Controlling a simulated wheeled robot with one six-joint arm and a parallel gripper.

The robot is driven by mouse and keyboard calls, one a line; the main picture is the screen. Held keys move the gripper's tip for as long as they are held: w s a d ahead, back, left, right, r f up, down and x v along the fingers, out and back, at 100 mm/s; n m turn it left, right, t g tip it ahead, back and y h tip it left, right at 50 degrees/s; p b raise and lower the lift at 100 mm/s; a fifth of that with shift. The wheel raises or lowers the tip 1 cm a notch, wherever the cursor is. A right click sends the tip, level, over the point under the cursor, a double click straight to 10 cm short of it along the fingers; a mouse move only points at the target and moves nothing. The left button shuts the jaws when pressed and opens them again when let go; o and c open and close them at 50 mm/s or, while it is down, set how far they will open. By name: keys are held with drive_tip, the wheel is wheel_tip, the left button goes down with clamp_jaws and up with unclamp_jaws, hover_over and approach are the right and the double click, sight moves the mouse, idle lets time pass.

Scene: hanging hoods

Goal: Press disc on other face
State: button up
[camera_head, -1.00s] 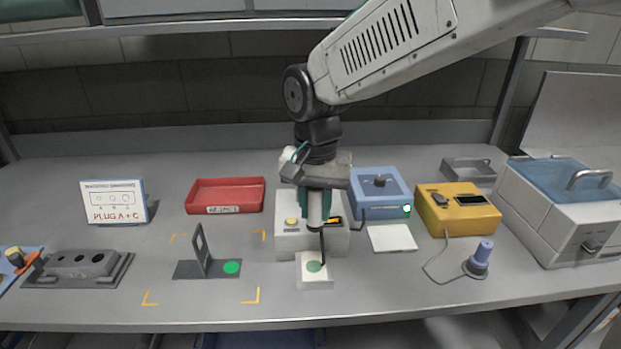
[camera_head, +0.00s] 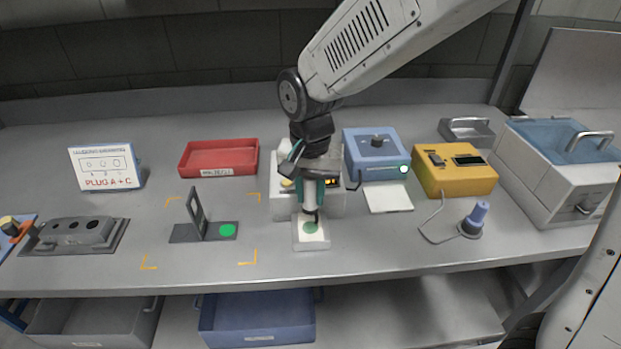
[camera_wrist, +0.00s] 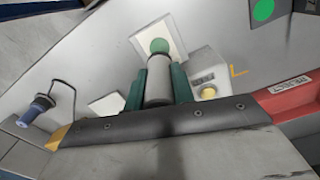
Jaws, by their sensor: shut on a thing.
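My gripper (camera_head: 318,190) is shut on a pale grey cylindrical tool (camera_wrist: 158,82), held between green fingers in the wrist view. The tool points down over a white pad (camera_head: 300,242) with a green disc (camera_head: 311,228) on it. The disc also shows just past the tool's end in the wrist view (camera_wrist: 160,46). I cannot tell whether the tool touches it. To the left, a dark angled bracket (camera_head: 183,234) has an upright plate with an opening (camera_head: 196,212) and a flat base bearing another green disc (camera_head: 228,230).
Yellow corner marks surround the bracket. A white box (camera_head: 283,205) stands behind the pad. A red tray (camera_head: 218,158), blue box (camera_head: 375,155), white plate (camera_head: 388,198), yellow box (camera_head: 455,180) and corded blue knob (camera_head: 477,218) are around. A grey holed block (camera_head: 80,232) sits far left.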

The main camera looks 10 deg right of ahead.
sight(310, 212)
drive_tip(key=shift+f, duration=2.6)
drive_tip(key=shift+s+f, duration=0.1)
drive_tip(key=shift+f, duration=0.1)
drive_tip(key=shift+r, duration=3.5)
